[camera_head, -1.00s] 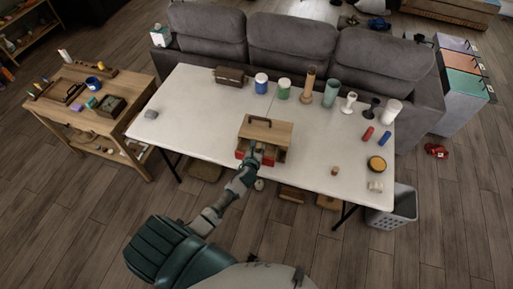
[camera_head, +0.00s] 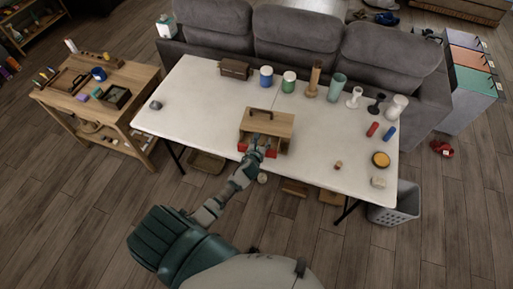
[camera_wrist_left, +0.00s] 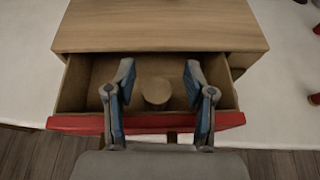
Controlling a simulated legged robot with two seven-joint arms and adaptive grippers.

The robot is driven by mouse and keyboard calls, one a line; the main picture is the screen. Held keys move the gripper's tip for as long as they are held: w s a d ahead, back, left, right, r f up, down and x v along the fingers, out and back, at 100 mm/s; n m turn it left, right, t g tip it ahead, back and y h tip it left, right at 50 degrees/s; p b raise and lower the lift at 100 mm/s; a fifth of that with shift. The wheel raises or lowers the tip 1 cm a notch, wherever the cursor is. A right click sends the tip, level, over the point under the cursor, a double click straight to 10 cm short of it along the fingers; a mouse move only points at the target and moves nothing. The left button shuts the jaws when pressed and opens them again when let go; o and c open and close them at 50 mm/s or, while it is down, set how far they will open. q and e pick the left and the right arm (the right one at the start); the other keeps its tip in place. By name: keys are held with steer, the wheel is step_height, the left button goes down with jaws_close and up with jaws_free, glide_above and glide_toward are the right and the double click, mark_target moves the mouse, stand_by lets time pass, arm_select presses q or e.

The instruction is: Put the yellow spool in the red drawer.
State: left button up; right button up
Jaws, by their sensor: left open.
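A wooden box (camera_head: 268,119) with a dark handle on top stands near the front edge of the white table. Its red-fronted drawer (camera_wrist_left: 70,124) is pulled open, and the red front also shows in the head view (camera_head: 271,154). My left gripper (camera_wrist_left: 158,95) is open over the drawer, fingers pointing into it; it shows in the head view (camera_head: 257,145) too. A small round tan thing (camera_wrist_left: 156,91) lies in the drawer between the fingers, not visibly gripped. It may be the yellow spool; its dull colour leaves this unclear. My right gripper is not in view.
The white table (camera_head: 205,110) holds jars and cups along the back. At its right are a red cylinder (camera_head: 372,129), a blue cylinder (camera_head: 390,133) and a yellow-topped round thing (camera_head: 381,159). The table's left part is mostly clear.

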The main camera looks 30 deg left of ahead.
arm_select(q)
steer(key=a+v, duration=0.1)
steer(key=v, duration=1.1)
steer(key=s+d+f+n+g+h, duration=0.15)
steer(key=s+f+n, duration=0.35)
steer(key=f, duration=0.5)
steer(key=s+f+n+g, duration=0.3)
steer(key=s+f+n, duration=0.15)
steer(key=f, duration=0.55)
steer(key=s+d+f+n+g+h, duration=0.15)
steer(key=s+f+n, duration=0.35)
steer(key=f, duration=0.5)
steer(key=s+d+f+n+g+b, duration=0.1)
steer(key=s+f+n+g, duration=0.1)
steer(key=s+f+n, duration=0.3)
steer(key=s+d+f+n+g+b, duration=0.2)
steer(key=s+f+n, duration=0.3)
steer(key=s, duration=0.8)
steer(key=s+d+f+n+g+h+b, duration=0.1)
steer(key=s+f+n, duration=0.4)
steer(key=s+f, duration=0.3)
steer(key=shift+s+d+f+n+g, duration=0.35)
steer(key=shift+s+d+f+g, duration=0.05)
steer(key=shift+s, duration=0.5)
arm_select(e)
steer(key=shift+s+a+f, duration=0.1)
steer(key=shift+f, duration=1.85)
